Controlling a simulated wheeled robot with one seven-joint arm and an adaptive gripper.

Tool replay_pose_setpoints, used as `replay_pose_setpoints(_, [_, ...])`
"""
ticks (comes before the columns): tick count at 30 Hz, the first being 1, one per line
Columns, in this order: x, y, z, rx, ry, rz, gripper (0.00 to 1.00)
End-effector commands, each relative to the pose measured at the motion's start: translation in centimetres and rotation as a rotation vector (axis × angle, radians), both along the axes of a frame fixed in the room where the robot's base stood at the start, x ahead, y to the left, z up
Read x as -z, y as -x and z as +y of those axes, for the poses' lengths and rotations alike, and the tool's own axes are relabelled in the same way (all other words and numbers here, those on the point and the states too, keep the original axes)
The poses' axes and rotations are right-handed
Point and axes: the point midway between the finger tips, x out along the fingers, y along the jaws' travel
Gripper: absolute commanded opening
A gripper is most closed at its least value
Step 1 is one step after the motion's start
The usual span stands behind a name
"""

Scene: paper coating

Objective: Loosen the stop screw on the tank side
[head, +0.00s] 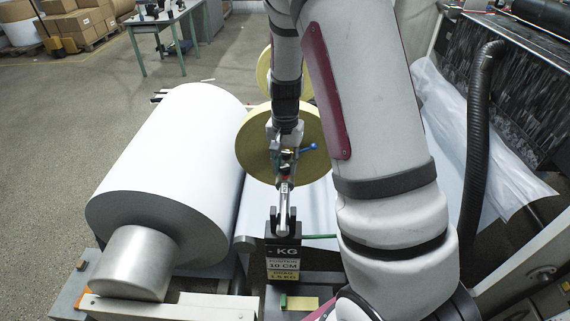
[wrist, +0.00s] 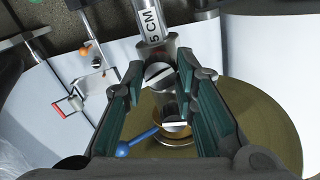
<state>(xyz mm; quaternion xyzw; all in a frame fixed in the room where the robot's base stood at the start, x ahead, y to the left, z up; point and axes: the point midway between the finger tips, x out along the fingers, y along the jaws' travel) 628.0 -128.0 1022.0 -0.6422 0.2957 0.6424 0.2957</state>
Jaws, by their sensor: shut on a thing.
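My gripper (head: 285,172) points down in front of a yellow-brown disc in the head view. A blue-knobbed lever (wrist: 137,142) sits beside a round brass-coloured part lower between the fingers; the lever also shows in the head view (head: 308,148). The tank itself is not clearly identifiable.
A large white paper roll (head: 165,165) lies to the left. The yellow-brown disc (head: 255,150) stands behind my gripper. A dark labelled block (head: 283,265) is below it. A black ribbed hose (head: 478,140) and clear sheeting are to the right. Open floor is at far left.

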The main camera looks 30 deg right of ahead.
Motion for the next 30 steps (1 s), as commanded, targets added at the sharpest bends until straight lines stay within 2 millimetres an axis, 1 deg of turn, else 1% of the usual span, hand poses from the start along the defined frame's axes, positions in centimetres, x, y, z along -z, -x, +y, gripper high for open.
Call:
replay_pose_setpoints(21, [-0.09,-0.02,0.01,-0.677,0.0,-0.001,0.0])
replay_pose_setpoints(30, [-0.07,-0.01,0.09,-0.91,-0.001,-0.001,0.0])
